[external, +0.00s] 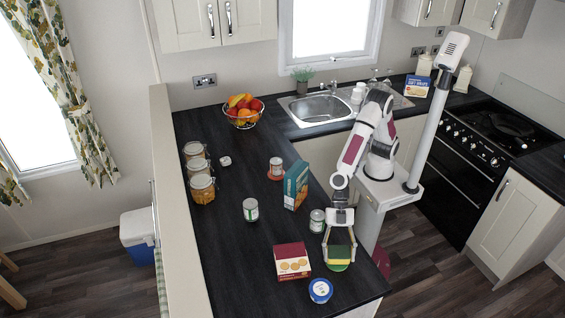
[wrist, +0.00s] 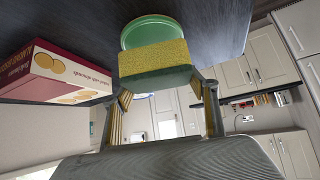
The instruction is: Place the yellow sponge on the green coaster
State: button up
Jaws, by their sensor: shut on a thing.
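The yellow sponge (external: 341,262) has a green layer on one face and is held between the fingers of my gripper (external: 340,257), which is shut on it. In the wrist view the sponge (wrist: 155,57) lies across between the fingertips (wrist: 160,88). The round green coaster (external: 336,268) is on the dark counter just under the sponge, partly hidden by it. In the wrist view the coaster (wrist: 150,25) shows beyond the sponge, which covers part of it. I cannot tell whether the sponge touches the coaster.
Another can (external: 317,221) is just behind. A blue box (external: 296,186) and more cans stand farther back. The counter's right edge is close to the coaster.

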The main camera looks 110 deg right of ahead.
jog(key=shift+f, duration=0.75)
jog(key=shift+f, duration=0.1)
jog(key=o, duration=0.9)
jog(key=shift+s+d+r, duration=0.1)
jog(key=shift+d+r, duration=0.2)
jog(key=shift+r, duration=0.2)
jog(key=v, duration=1.1)
jog(key=shift+s+d+r, duration=0.1)
jog(key=shift+d, duration=0.05)
